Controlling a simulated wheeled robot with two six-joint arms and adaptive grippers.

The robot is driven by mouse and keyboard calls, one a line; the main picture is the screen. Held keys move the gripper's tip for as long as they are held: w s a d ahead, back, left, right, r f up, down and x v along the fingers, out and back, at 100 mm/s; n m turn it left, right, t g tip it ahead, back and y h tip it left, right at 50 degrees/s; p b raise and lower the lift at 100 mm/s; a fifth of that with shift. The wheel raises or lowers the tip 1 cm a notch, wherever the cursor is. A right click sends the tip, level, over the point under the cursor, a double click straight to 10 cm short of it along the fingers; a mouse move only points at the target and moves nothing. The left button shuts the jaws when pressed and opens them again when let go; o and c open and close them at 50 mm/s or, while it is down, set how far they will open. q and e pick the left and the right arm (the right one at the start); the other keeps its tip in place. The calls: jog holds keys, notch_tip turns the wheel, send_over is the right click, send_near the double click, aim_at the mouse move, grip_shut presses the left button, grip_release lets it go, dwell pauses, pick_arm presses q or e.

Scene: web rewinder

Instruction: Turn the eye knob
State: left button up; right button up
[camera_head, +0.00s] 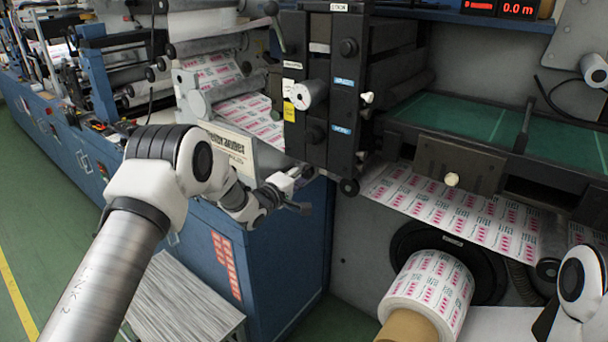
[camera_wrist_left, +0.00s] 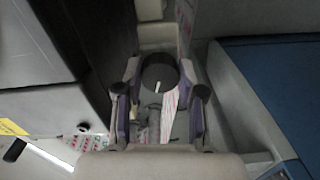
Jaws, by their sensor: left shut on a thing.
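My left gripper (camera_head: 297,192) reaches in front of the blue cabinet, below and left of the black upright unit. In the left wrist view a dark round knob (camera_wrist_left: 160,70) with a short white line on its face sits between the two fingers of the gripper (camera_wrist_left: 160,82). The fingers are shut on the knob's sides, and the white line stands near upright, leaning slightly. I take this to be the eye knob. In the head view the knob cannot be clearly made out at the gripper. My right gripper is not in view.
The black upright unit (camera_head: 318,117) with knobs and labels stands just above and right of my left gripper. A printed roll (camera_head: 440,287) sits low at right, under the printed web (camera_head: 440,205). The green floor (camera_head: 40,220) at left is clear.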

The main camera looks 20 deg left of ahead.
pick_arm(q)
jog(key=o, duration=1.1)
jog(key=shift+a, duration=0.1)
jog(key=shift+o, duration=0.2)
jog(key=shift+s, duration=0.15)
jog(key=v, duration=1.1)
jog(key=shift+s+a, duration=0.15)
jog(key=shift+s, duration=0.2)
